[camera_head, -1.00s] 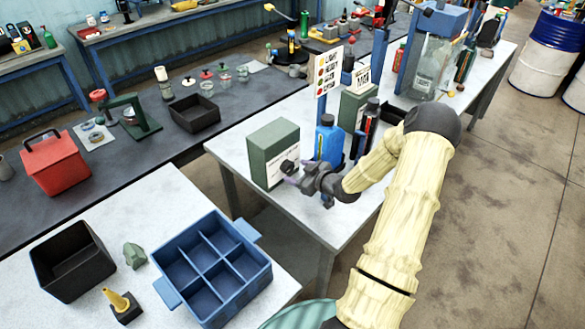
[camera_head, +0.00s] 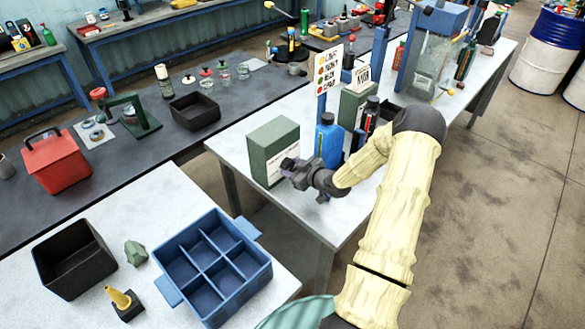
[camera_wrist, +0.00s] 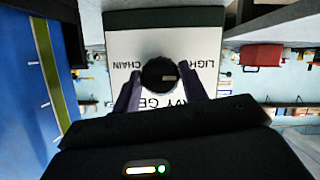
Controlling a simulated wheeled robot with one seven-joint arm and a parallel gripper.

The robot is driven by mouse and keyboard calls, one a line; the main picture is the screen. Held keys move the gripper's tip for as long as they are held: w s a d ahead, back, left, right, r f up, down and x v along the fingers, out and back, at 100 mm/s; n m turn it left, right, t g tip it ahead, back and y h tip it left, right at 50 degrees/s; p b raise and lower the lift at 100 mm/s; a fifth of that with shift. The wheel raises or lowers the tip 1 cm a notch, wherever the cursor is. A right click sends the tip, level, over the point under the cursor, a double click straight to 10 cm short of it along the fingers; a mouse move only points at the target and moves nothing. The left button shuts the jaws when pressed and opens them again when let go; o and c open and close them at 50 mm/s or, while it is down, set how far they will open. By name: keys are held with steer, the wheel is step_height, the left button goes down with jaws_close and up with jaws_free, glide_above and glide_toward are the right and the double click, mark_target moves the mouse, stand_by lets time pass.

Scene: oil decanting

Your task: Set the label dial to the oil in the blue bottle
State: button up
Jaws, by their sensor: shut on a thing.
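The label dial is a round black knob (camera_wrist: 160,75) with a pale mark on the front of a green box (camera_head: 272,141). The box's white face (camera_wrist: 118,52) carries upside-down words in the wrist view, such as "LIGHT", "CHAIN" and a partly hidden "HEAVY GE…". My gripper (camera_wrist: 161,88) has a finger on each side of the knob and is shut on it. In the wrist view the pale mark lies right of the knob's centre. The blue bottle (camera_head: 328,141) stands upright just right of the box; its blue side with a yellow-green strip fills the left edge of the wrist view (camera_wrist: 22,95).
A sign with coloured dots and oil names (camera_head: 328,72) stands behind the bottle. A black bottle (camera_head: 370,115) and a second green box (camera_head: 354,105) stand further right. A blue divided crate (camera_head: 212,268) and a black bin (camera_head: 75,258) sit on the near table.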

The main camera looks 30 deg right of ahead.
steer(key=shift+r+m+y+p, duration=0.1)
steer(key=shift+m+y+p, duration=0.2)
steer(key=shift+p, duration=0.05)
steer(key=m+g+y+p, duration=0.1)
steer(key=m+p, duration=0.1)
steer(key=shift+d+m+y, duration=0.15)
steer(key=shift+m+y, duration=0.25)
steer(key=m+y, duration=0.1)
steer(key=m, duration=0.1)
steer(key=m+y, duration=0.1)
steer(key=shift+w+d+f+m+y+p, duration=0.1)
steer(key=shift+w+f+m+y+p, duration=0.1)
steer(key=shift+m+y+p, duration=0.15)
steer(key=m+y+b, duration=0.1)
steer(key=m, duration=0.1)
steer(key=m+y+b, duration=0.1)
steer(key=m, duration=0.2)
steer(key=shift+d+f+y+b, duration=0.1)
steer(key=shift+f+y+b, duration=0.15)
steer(key=shift+b, duration=0.15)
steer(key=m+t+y+b, duration=0.1)
steer(key=m, duration=0.2)
steer(key=shift+b, duration=0.4)
steer(key=shift+s+m+t+y+b, duration=0.1)
steer(key=shift+m+t+y+b, duration=0.4)
steer(key=shift+m, duration=1.15)
steer(key=o, duration=1)
